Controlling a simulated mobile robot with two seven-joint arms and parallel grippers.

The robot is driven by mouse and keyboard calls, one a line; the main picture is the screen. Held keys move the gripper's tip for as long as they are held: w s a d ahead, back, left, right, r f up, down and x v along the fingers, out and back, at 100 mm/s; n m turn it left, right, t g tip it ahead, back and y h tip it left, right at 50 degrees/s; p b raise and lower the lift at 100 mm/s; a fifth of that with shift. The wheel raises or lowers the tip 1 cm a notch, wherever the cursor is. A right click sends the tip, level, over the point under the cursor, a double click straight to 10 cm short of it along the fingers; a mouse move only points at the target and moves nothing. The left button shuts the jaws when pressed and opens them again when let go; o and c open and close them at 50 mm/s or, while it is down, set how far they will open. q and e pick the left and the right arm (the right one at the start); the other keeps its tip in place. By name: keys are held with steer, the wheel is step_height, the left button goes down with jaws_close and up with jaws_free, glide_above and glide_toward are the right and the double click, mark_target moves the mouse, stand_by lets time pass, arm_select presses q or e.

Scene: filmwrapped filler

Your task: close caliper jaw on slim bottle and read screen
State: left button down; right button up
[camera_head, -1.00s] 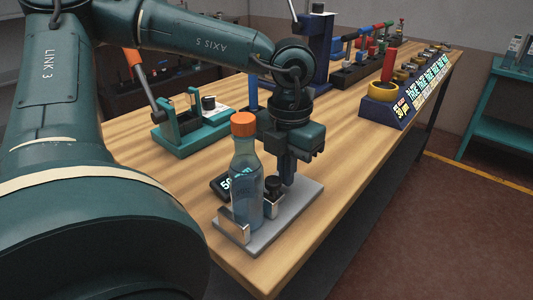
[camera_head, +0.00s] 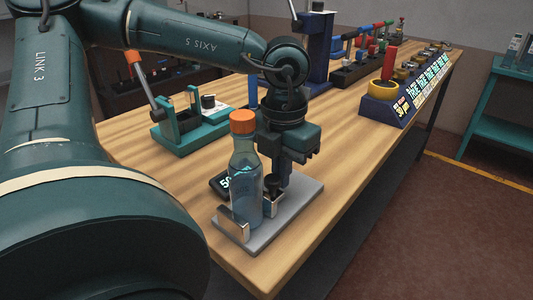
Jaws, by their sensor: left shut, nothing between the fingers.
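A slim bottle (camera_head: 243,185) of bluish clear material with an orange cap stands upright on the caliper's grey base plate (camera_head: 290,215) at the table's near end. A metal jaw (camera_head: 233,224) is at its front left. A dark knob (camera_head: 272,184) stands at its right, on the other jaw's side, partly hidden by the bottle. The dark screen (camera_head: 221,185) behind the bottle shows digits, partly covered; "50" can be made out. My left gripper (camera_head: 281,183) points down just behind and right of the bottle, shut and empty, close to the knob. Whether it touches the knob is unclear.
A teal clamp fixture (camera_head: 190,134) stands behind on the wooden table (camera_head: 340,140). A blue rack with a yellow roll (camera_head: 384,90) and labels is at the back right. The table's right edge is close to the base plate.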

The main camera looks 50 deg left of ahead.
arm_select(q)
steer(key=shift+f, duration=0.1)
stand_by(0.6)
steer(key=shift+w+b, duration=0.4)
steer(key=shift+w, duration=0.05)
step_height(320, 180, up, 6)
steer(key=p, duration=0.3)
steer(key=shift+r, duration=0.2)
stand_by(0.5)
